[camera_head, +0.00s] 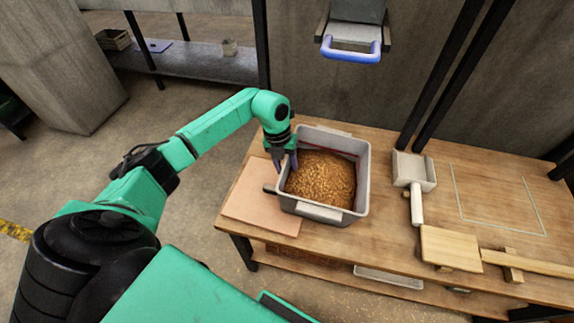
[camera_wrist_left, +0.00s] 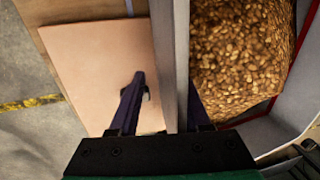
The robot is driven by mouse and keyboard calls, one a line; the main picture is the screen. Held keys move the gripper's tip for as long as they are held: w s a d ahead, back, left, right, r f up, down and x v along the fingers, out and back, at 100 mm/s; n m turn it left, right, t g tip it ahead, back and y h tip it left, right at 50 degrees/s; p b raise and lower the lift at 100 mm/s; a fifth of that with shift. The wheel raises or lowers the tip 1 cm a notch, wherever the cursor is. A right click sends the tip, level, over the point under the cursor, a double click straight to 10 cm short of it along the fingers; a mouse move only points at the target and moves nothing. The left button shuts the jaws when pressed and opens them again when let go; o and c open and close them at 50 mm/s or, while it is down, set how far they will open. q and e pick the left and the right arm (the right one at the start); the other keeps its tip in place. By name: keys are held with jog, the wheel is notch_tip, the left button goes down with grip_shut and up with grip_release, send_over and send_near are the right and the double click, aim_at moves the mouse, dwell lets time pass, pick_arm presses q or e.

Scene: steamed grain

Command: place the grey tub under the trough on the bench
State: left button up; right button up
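The grey tub (camera_head: 361,182) stands upright on the wooden bench (camera_head: 395,240), filled with brown grain (camera_head: 322,180). Its left side is at a pinkish board (camera_head: 258,208). My left gripper (camera_head: 286,163) is at the tub's left wall. In the left wrist view the gripper (camera_wrist_left: 165,82) straddles the tub wall (camera_wrist_left: 171,50), one finger outside over the board and one on the grain side. A gap shows between the outer finger and the wall. A grey fixture with a blue rounded edge (camera_head: 350,52) hangs on the wall above; it may be the trough. My right gripper is not in view.
A white scoop (camera_head: 414,175) lies right of the tub, beside a pale marked outline (camera_head: 497,200) on clear bench top. A wooden paddle (camera_head: 452,248) lies at the front right. Black posts (camera_head: 440,75) stand behind. A white tray (camera_head: 388,276) is below the bench.

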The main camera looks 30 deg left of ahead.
pick_arm(q)
notch_tip(320, 180, up, 12)
jog(key=a, duration=0.2)
jog(key=shift+s, duration=0.2)
dwell(0.5)
